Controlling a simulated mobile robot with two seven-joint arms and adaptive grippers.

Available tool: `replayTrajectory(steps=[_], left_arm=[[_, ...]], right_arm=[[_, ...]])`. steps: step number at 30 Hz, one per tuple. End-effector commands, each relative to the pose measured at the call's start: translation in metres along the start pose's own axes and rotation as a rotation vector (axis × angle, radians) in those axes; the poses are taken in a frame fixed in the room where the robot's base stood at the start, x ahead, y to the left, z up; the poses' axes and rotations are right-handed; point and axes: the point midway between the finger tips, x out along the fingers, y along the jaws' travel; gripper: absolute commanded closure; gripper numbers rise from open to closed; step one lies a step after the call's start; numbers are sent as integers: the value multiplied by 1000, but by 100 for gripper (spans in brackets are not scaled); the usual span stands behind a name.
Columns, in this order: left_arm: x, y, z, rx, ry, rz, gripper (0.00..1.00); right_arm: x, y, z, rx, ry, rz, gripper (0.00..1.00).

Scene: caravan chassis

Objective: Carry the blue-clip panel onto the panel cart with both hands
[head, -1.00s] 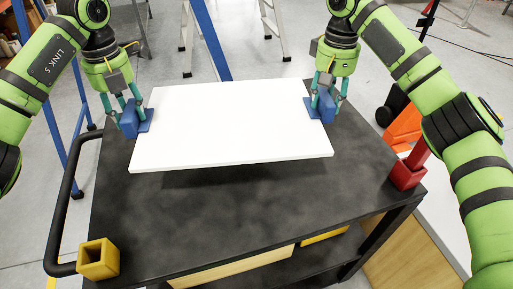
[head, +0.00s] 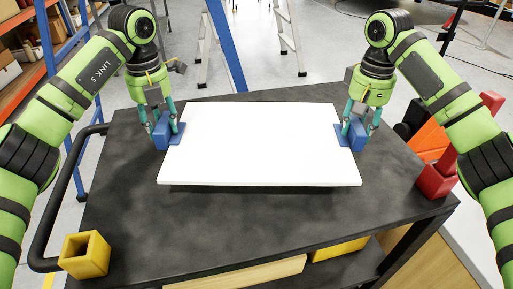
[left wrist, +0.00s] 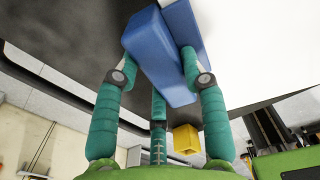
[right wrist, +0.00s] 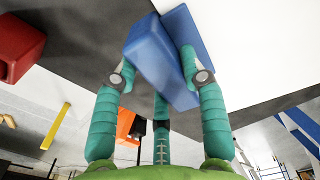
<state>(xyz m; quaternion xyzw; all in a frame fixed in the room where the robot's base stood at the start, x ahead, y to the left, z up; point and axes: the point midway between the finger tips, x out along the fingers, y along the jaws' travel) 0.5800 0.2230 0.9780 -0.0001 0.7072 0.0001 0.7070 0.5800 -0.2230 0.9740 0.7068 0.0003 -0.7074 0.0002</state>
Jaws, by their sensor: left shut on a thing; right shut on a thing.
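The white panel (head: 262,145) is level over the dark top of the panel cart (head: 240,230). A thin shadow shows under its front edge; whether it touches the top I cannot tell. My left gripper (head: 163,124) is shut on the left blue clip (head: 161,134), which also shows between the fingers in the left wrist view (left wrist: 160,55). My right gripper (head: 359,124) is shut on the right blue clip (head: 356,135), also seen in the right wrist view (right wrist: 158,62). The panel's underside is hidden in the head view.
A yellow hollow square block (head: 85,255) stands at the cart's front left corner. A red block (head: 437,181) stands at the right corner. A black handle (head: 48,215) runs along the left side. Ladders (head: 225,42) stand behind. The cart top in front of the panel is bare.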

Motion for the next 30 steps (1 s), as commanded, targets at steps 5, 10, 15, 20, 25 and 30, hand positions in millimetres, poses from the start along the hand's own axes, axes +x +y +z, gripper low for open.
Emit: replayTrajectory(steps=[5, 10, 15, 20, 25, 30], left_arm=[[3, 1, 0, -2, -1, 1, 100], [11, 1, 0, -2, -1, 1, 100], [21, 1, 0, -2, -1, 1, 100], [32, 1, 0, -2, -1, 1, 100], [42, 1, 0, -2, -1, 1, 100], [53, 1, 0, -2, -1, 1, 100]], right_arm=[[3, 1, 0, 2, 1, 1, 100], [11, 1, 0, 2, 1, 1, 100], [21, 1, 0, 2, 1, 2, 100], [32, 1, 0, 2, 1, 1, 100], [42, 1, 0, 2, 1, 2, 100], [53, 1, 0, 2, 1, 2, 100]])
